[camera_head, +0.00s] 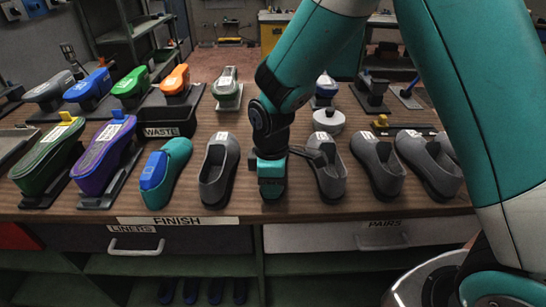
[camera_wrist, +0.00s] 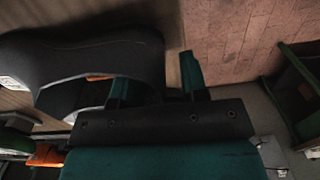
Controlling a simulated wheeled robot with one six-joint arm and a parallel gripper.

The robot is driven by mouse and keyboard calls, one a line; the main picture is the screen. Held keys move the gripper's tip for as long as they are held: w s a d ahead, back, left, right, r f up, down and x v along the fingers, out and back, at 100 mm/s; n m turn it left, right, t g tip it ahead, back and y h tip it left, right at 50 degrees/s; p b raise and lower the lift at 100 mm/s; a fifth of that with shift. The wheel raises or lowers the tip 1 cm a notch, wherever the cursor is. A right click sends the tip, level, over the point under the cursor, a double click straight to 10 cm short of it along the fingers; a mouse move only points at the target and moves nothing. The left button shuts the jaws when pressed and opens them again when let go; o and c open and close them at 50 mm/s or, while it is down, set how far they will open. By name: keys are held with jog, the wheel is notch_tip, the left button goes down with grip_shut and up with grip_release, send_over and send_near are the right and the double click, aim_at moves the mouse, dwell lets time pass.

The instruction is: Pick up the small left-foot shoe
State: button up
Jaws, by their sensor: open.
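Several dark grey shoes stand along the front of the bench: one left of my arm (camera_head: 207,185), one just right of it (camera_head: 330,183), and two further right, (camera_head: 385,180) and (camera_head: 440,180). I cannot read their size or foot marks. In the wrist view, my gripper (camera_wrist: 155,82) is open. One finger overlaps that dark shoe (camera_wrist: 80,58) near its opening, and the other is beyond its edge. Whether they touch it is unclear.
A teal shoe with a blue block (camera_head: 170,172) stands left. A white round container (camera_head: 328,121) stands behind. The bench edge has a FINISH label (camera_head: 178,221).

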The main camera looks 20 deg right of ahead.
grip_shut()
dwell(0.3)
